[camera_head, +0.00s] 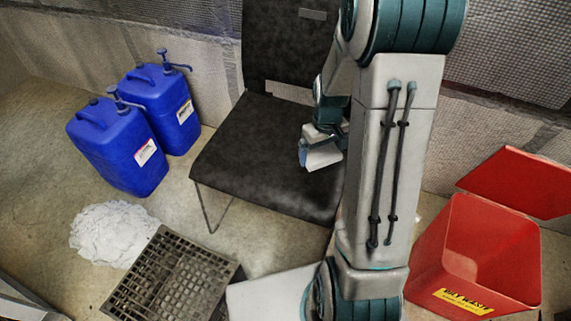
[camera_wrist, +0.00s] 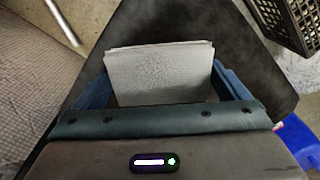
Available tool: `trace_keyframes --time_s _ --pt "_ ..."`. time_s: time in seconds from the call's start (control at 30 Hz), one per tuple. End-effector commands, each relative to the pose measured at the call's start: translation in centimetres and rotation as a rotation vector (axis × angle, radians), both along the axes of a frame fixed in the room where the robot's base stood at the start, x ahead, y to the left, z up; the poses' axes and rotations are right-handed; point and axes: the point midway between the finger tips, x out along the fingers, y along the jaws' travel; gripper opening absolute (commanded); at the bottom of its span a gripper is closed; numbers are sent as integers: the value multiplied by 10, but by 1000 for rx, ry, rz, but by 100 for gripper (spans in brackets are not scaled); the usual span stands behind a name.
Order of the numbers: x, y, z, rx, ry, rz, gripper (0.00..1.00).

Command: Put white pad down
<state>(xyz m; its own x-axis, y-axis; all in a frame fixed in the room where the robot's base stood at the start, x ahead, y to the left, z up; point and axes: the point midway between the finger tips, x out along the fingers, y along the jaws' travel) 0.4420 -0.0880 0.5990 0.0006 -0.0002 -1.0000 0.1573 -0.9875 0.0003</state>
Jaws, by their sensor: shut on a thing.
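A white pad (camera_wrist: 160,75) sits between the two blue fingers of my gripper (camera_wrist: 163,90) in the wrist view, and the gripper is shut on it. In the head view the white pad (camera_head: 323,156) shows small below my gripper (camera_head: 312,148), over the seat of a dark chair (camera_head: 262,150). The pad appears held above the seat; I cannot tell the exact gap. My arm hides the right part of the chair.
Two blue jerrycans (camera_head: 117,145) with pumps stand left of the chair. A white heap (camera_head: 112,234) and a black crate (camera_head: 172,280) lie on the floor in front. An open red waste bin (camera_head: 475,250) stands at the right. Bare floor shows at the left.

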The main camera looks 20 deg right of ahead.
Motion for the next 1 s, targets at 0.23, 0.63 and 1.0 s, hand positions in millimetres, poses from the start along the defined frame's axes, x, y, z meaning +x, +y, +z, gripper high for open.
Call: trace_keyframes --time_s 0.23,0.63,1.0 --pt "31 49 -40 1 2 7 73" --pt "57 88 -67 0 1 -2 73" --pt "57 88 -105 0 0 -1 73"
